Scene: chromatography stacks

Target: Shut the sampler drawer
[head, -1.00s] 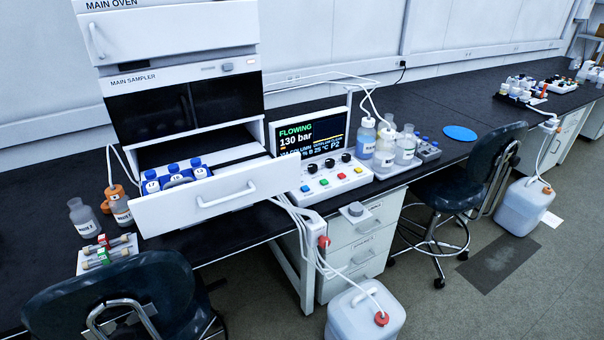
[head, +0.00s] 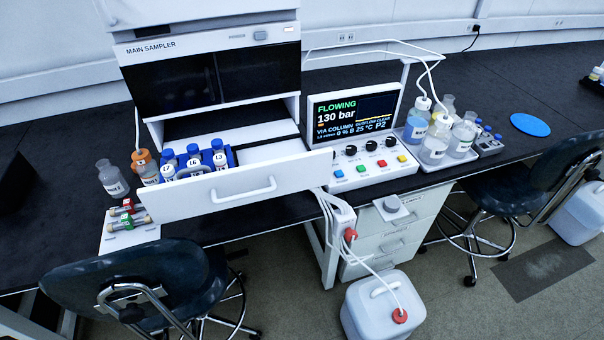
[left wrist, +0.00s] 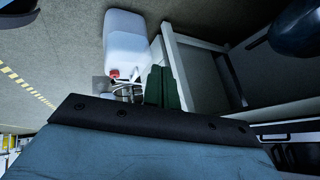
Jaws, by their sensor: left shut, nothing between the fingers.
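The sampler drawer (head: 238,192) stands pulled out of the main sampler (head: 205,72), with its white front and bar handle (head: 244,190) facing me. A blue rack (head: 232,160) with white, blue-capped vials sits in the drawer's left part; a grey loop handle rises in front of it. The drawer's right part looks bare. My left gripper (left wrist: 162,86) shows in the left wrist view as two dark green fingers, shut together and empty, above the floor and apart from the drawer. Neither gripper is in the head view, and my right gripper is not seen.
A control panel (head: 362,166) with knobs and coloured buttons stands right of the drawer. Bottles (head: 434,146) stand beyond it. A bottle and tube rack (head: 130,236) are at left. Chairs (head: 130,285) and a white canister (head: 384,308) stand in front of the bench.

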